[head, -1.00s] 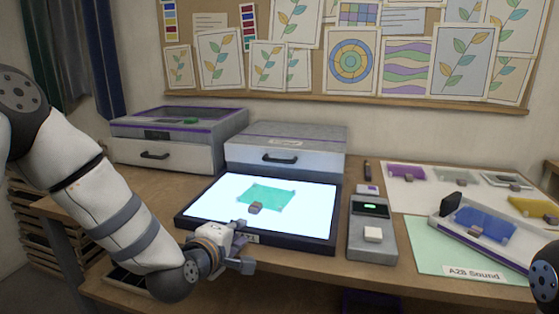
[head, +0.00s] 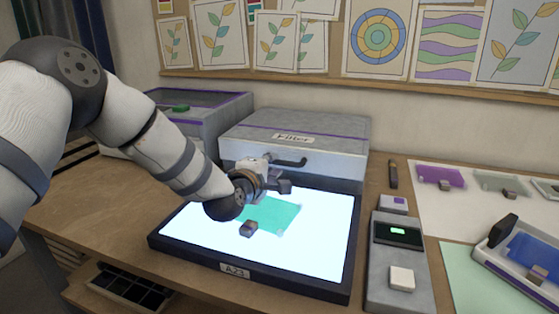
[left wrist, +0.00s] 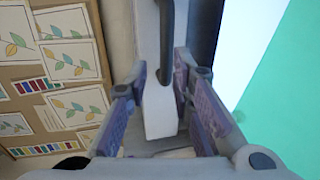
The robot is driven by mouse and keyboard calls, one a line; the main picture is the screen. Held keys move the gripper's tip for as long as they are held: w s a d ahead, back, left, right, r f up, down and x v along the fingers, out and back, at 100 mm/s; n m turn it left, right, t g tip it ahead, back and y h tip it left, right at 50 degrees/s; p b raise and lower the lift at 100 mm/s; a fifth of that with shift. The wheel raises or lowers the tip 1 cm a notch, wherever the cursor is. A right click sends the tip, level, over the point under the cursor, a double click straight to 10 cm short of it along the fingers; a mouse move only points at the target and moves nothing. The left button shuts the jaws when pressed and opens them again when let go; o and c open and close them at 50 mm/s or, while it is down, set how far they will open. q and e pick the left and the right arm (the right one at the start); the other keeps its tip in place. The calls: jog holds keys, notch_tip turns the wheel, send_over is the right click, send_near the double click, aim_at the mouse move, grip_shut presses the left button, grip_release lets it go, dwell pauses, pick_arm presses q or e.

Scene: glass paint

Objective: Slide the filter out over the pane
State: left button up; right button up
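The grey box labelled "Filter" (head: 345,137) stands behind the lit panel. Its front with a dark handle (head: 290,162) looks closed. A teal glass pane (head: 275,216) with a small brown block lies on the glowing panel (head: 325,225). My left gripper (head: 280,178) is at the handle, above the panel's back edge. In the left wrist view, the fingers (left wrist: 160,85) are apart, with the dark handle (left wrist: 167,45) and part of the pale drawer front between them. I cannot tell whether they touch the handle. My right gripper is not in view.
A grey device with a green display (head: 397,232) stands right of the panel. A tray with a blue pane (head: 535,252) and several coloured panes on white paper are farther right. Another grey box (head: 205,115) stands behind my left arm.

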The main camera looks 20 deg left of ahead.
aim_at(277, 163)
pick_arm(q)
jog(key=w+f, duration=0.1)
jog(key=w, duration=0.2)
jog(key=w+f+b, duration=0.1)
jog(key=w, duration=0.1)
jog(key=shift+w+f, duration=0.1)
jog(key=shift+f, duration=0.2)
jog(key=shift+w+r, duration=0.3)
jog(key=shift+w, duration=0.05)
grip_shut()
